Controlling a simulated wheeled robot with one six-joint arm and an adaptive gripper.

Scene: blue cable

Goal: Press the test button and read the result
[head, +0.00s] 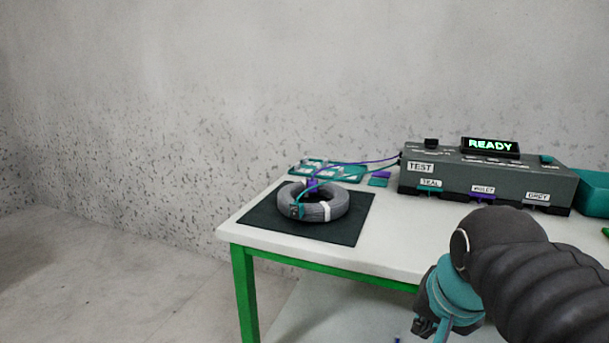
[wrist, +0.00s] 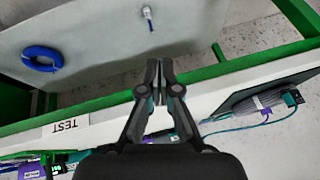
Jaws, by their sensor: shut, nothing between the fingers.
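The grey tester box (head: 480,180) stands at the back right of the table. A TEST label (head: 420,167) is on its left front, with a black button (head: 431,143) on top above it. Its display (head: 490,147) reads READY in green. A grey cable coil (head: 325,205) lies on a black mat, with teal and violet leads running to the tester. My gripper (head: 424,328) is low in front of the table, apart from the tester. In the wrist view the fingertips (wrist: 158,68) are together and empty. The wrist view also shows a TEST label (wrist: 66,127) at the lower left.
The white table (head: 400,245) has green legs and a lower shelf (wrist: 100,45) carrying a blue coil (wrist: 42,58) and a small metallic piece (wrist: 148,15). Teal and white cards (head: 330,171) lie behind the mat. A teal bin (head: 593,192) stands right of the tester.

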